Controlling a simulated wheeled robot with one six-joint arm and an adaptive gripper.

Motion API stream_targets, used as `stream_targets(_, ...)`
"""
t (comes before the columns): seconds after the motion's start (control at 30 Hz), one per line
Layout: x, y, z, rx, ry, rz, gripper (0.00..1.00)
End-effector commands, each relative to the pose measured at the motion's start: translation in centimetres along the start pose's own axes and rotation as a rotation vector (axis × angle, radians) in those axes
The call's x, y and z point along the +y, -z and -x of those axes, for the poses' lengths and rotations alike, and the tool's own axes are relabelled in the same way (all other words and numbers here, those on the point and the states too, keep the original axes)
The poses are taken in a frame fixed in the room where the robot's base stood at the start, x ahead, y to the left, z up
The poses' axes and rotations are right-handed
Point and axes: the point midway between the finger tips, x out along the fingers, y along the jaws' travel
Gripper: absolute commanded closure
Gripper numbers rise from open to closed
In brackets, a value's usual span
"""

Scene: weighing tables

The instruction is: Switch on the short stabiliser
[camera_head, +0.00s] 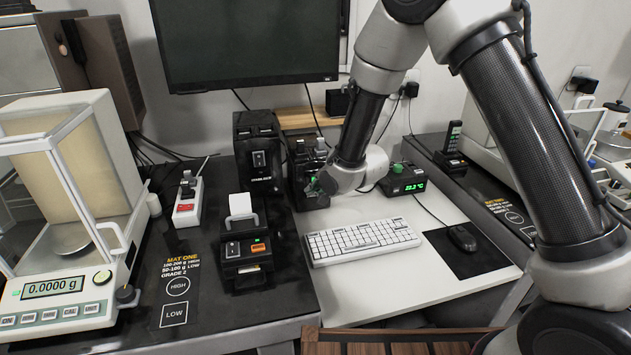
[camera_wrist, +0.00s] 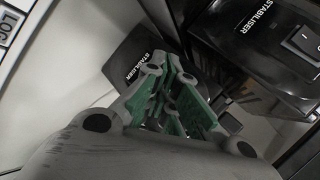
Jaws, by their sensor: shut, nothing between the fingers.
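The short stabiliser (camera_head: 308,160) is a black box standing right of a taller black stabiliser (camera_head: 258,150), largely hidden by my gripper (camera_head: 318,184) and arm in the head view. In the wrist view, the short stabiliser (camera_wrist: 128,66) shows a dark face with a white STABILISER label. My gripper (camera_wrist: 172,82), with green finger pads, is shut and empty close in front of it; I cannot tell whether it touches. The short one's switch is hidden there. The taller stabiliser (camera_wrist: 258,45) shows at the right with a rocker switch (camera_wrist: 305,42).
A white keyboard (camera_head: 362,240) lies just in front of my gripper. A green-lit display box (camera_head: 404,180) stands to its right. A small printer (camera_head: 244,250), a power strip (camera_head: 188,203) and a glass-cased balance (camera_head: 68,215) stand left. A monitor (camera_head: 245,40) hangs behind.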

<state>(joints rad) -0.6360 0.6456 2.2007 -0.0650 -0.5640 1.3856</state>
Motion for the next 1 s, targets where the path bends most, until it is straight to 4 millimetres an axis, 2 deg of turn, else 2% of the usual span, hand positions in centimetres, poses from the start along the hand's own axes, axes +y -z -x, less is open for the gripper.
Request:
stream_targets(0.33, 0.3, -0.3, 0.4, 0.000, -0.001, 0.000, 1.00)
stream_targets(0.8, 2.8, -2.8, 3.8, -0.001, -0.002, 0.000, 1.00)
stream_targets(1.0, 3.1, -3.1, 4.2, 0.001, 0.000, -0.001, 1.00)
